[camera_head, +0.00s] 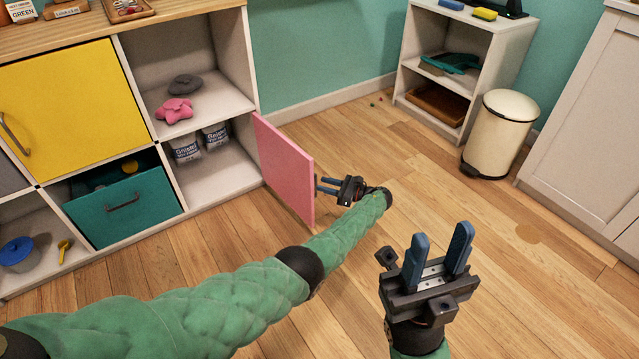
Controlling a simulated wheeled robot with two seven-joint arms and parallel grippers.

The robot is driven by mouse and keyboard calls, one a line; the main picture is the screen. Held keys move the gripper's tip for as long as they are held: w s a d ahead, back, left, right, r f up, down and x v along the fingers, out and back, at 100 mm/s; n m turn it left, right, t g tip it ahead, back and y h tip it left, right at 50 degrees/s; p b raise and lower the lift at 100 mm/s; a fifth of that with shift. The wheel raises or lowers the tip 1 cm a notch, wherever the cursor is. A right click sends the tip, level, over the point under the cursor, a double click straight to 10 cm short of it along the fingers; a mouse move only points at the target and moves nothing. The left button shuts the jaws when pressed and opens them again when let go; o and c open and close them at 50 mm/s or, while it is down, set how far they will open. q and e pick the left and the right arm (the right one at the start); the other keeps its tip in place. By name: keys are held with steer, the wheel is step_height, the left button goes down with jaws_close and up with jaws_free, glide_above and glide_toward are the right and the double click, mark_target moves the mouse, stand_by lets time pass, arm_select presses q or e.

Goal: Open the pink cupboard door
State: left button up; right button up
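The pink cupboard door (285,166) stands swung far out from the lower right compartment of the white shelf unit, hinged at that unit's right edge. Its outer face and any handle are hidden. My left gripper (321,185) is beyond the door's free edge, its blue fingers pointing left toward it. The fingers look apart; the tips are close to the edge, and I cannot tell if they touch. My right gripper (439,247) is open and empty above the floor in the foreground, clear of the door.
The opened compartment holds two white tubs (185,149). A yellow door (70,108) and a teal drawer (125,205) are to the left. A cream bin (499,135) and white shelf (462,45) stand at the back right. The wooden floor (410,150) between is mostly clear.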

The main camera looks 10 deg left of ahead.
arm_select(q)
steer(key=shift+s+d, duration=0.2)
steer(key=shift+d, duration=0.95)
steer(key=shift+s+d, duration=0.2)
steer(key=shift+d, duration=0.9)
